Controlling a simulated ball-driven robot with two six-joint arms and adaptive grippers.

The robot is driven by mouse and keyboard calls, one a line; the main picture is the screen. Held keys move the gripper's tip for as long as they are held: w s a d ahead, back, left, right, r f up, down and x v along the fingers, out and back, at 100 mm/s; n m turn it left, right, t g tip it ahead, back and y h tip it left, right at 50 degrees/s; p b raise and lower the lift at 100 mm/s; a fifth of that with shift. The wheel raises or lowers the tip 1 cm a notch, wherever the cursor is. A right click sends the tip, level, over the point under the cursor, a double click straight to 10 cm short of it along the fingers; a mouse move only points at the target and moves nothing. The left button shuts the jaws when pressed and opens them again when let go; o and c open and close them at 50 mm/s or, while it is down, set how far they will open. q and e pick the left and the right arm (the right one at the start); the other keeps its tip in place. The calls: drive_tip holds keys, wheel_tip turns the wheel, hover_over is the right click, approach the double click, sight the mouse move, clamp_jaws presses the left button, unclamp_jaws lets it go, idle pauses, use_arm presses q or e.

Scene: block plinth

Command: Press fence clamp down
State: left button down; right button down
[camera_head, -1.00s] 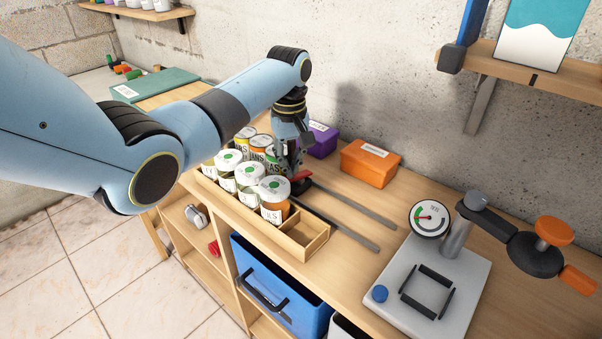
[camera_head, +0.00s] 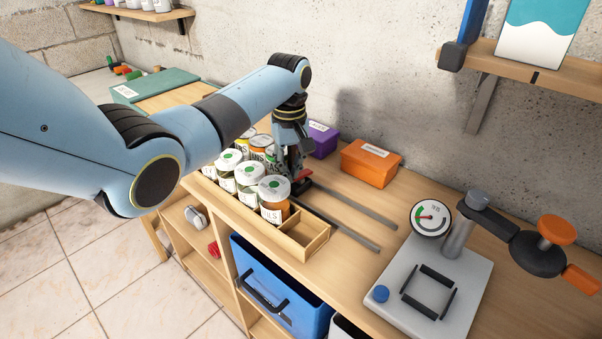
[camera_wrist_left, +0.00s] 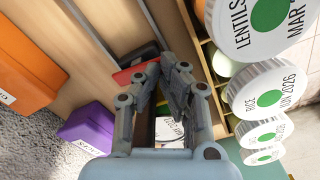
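The fence clamp has a red lever (camera_head: 303,183) and a dark body. It sits at the near end of the dark rails, just behind the jar tray. In the left wrist view, the red lever (camera_wrist_left: 135,75) lies beside a black part of the clamp (camera_wrist_left: 138,55). My left gripper (camera_head: 290,170) points down over the clamp. In the left wrist view its fingertips (camera_wrist_left: 163,68) are close together and cover one end of the lever. Whether they touch it, I cannot tell. My right gripper is not in view.
Lidded jars (camera_head: 249,173) stand close beside my left gripper in a wooden tray (camera_head: 318,232). A purple box (camera_head: 322,139) and an orange box (camera_head: 370,163) stand behind. A grey press stand with a gauge (camera_head: 430,218) is to the right. Two rails (camera_head: 345,205) lie between.

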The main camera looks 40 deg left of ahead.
use_arm(q)
drive_tip(key=shift+f, duration=0.65)
drive_tip(key=shift+r, duration=0.1)
idle(0.3)
wheel_tip(320, 180, up, 8)
drive_tip(key=p, duration=0.8)
drive_tip(key=shift+p, duration=0.4)
